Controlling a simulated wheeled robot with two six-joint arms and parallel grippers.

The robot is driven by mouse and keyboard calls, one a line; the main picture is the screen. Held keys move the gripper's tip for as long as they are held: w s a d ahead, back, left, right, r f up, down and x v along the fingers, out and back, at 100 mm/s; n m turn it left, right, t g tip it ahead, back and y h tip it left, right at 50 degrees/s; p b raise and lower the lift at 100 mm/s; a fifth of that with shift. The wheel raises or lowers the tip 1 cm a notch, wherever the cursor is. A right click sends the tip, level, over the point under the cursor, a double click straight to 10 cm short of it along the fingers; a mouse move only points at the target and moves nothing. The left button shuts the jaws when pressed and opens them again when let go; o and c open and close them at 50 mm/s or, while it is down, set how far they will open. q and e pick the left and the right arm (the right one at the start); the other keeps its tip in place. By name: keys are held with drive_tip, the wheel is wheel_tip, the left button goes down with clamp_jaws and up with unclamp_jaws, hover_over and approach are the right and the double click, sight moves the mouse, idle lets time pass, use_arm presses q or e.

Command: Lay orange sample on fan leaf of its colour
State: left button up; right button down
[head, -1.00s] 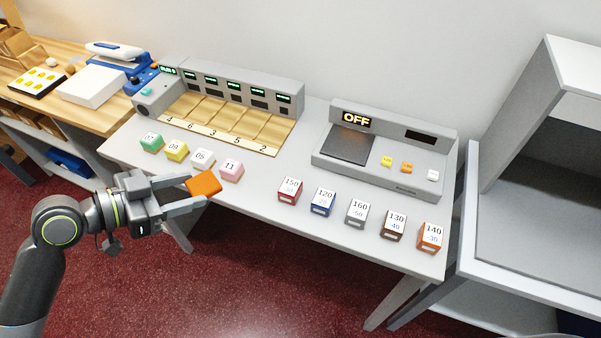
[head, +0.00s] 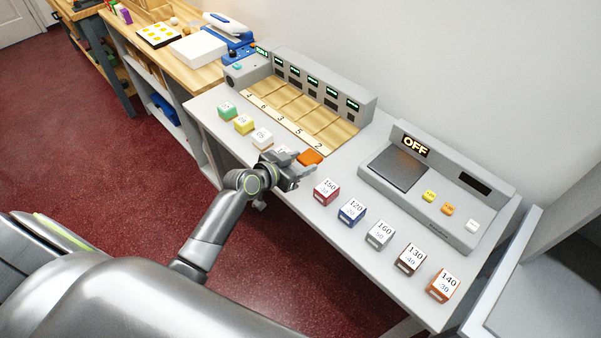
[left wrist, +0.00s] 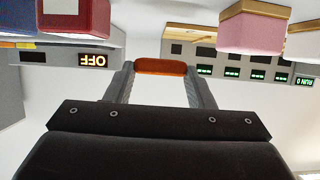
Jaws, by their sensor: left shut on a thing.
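The orange sample (head: 310,157) is a small flat block. My left gripper (head: 304,167) is shut on it, with the sample between the fingertips over the grey counter, near the front of the wooden numbered rack. In the left wrist view, which looks upside down, the orange sample (left wrist: 160,67) sits between the two finger ends of the left gripper (left wrist: 162,78). I cannot make out a colour fan or its leaves in either view. My right gripper is not in view.
The wooden rack (head: 318,127) has several numbered slots. Coloured blocks stand in front, among them a yellow one (head: 244,124) and a red one (head: 327,191). A grey device (head: 455,212) reading OFF stands to the right. A pink block (left wrist: 250,30) is close in the wrist view.

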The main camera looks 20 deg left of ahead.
use_arm(q)
wheel_tip(320, 180, down, 2)
drive_tip(key=shift+d, duration=0.1)
drive_tip(key=shift+f+b, duration=0.3)
drive_tip(key=shift+f, duration=1.6)
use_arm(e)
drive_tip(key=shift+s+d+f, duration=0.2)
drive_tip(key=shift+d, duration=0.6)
use_arm(q)
drive_tip(key=shift+f+b, duration=0.2)
drive_tip(key=shift+b, duration=0.1)
drive_tip(key=o, duration=0.9)
drive_tip(key=shift+r, duration=0.1)
drive_tip(key=shift+o, duration=0.2)
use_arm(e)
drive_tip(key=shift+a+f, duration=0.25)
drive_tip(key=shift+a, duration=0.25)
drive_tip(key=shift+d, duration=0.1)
